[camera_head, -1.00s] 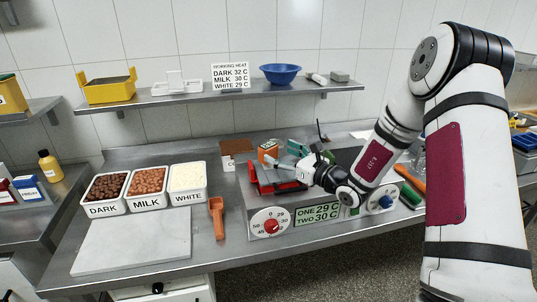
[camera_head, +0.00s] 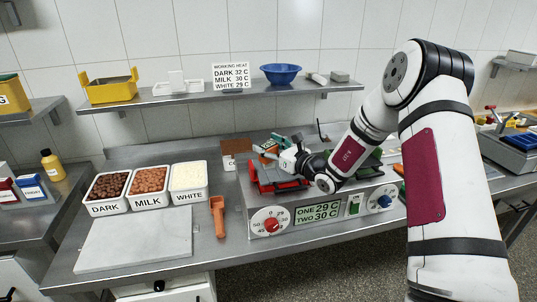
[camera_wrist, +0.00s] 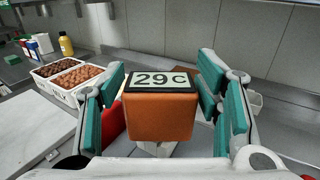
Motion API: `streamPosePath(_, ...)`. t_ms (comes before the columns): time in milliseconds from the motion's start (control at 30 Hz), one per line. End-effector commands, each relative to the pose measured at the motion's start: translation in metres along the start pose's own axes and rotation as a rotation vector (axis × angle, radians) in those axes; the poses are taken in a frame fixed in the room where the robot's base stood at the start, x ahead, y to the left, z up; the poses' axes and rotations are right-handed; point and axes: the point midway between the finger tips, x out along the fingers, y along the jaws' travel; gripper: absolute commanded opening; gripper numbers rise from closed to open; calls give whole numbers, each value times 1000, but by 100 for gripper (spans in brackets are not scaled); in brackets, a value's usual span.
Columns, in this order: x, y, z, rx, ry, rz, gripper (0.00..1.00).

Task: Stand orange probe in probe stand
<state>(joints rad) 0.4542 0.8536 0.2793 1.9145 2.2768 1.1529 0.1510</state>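The orange probe (camera_wrist: 160,118) is a box with a pale display reading 29 C, upright between my gripper's fingers in the wrist view. In the head view, only part of the probe (camera_head: 267,150) shows beside the gripper, above the red vat (camera_head: 262,177) on the warmer. My gripper (camera_wrist: 162,84) has teal pads on both sides of the probe, with narrow gaps visible, so it looks open around it. In the head view, the gripper (camera_head: 281,150) reaches in from the right.
The warmer (camera_head: 318,213) with dials stands at centre. Dark, milk and white trays (camera_head: 148,203) lie left, with a marble slab (camera_head: 135,245) in front. An orange scraper (camera_head: 218,215) lies beside the warmer. A brown block (camera_head: 236,147) sits behind. The shelf (camera_head: 210,93) runs above.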

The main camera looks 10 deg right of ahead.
Motion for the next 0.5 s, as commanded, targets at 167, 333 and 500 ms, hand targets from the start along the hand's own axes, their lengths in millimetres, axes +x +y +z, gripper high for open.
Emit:
streamPosePath(167, 0, 0, 0, 0, 0, 0, 21)
streamPosePath(333, 0, 0, 0, -1, -1, 0, 16)
streamPosePath(500, 0, 0, 8, -2, -3, 0, 16)
